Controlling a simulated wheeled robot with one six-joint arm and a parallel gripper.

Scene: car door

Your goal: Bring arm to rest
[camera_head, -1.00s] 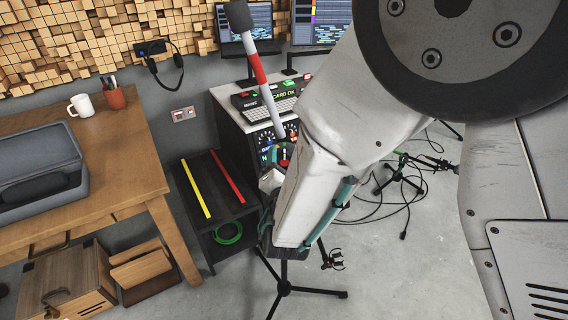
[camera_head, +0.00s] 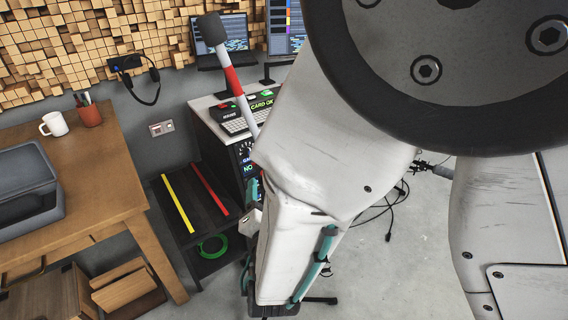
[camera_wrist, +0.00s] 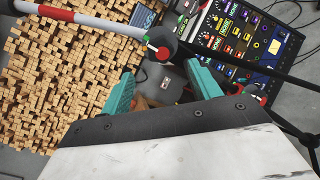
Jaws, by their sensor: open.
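My gripper (camera_wrist: 159,70) shows in the wrist view with its two teal fingers spread apart and nothing between them. Beyond the fingers are the grey wall, a small wall socket and part of the wood-block panel. In the head view my white arm fills the right and centre, with the forearm pointing down; the gripper is mostly hidden there.
A microphone boom with a red band (camera_head: 232,80) rises close to my forearm; it also crosses the wrist view (camera_wrist: 60,14). A control console (camera_head: 226,118) stands behind. A wooden desk (camera_head: 95,175) is at left, a black shelf (camera_head: 180,225) beside it. Floor at right is mostly clear.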

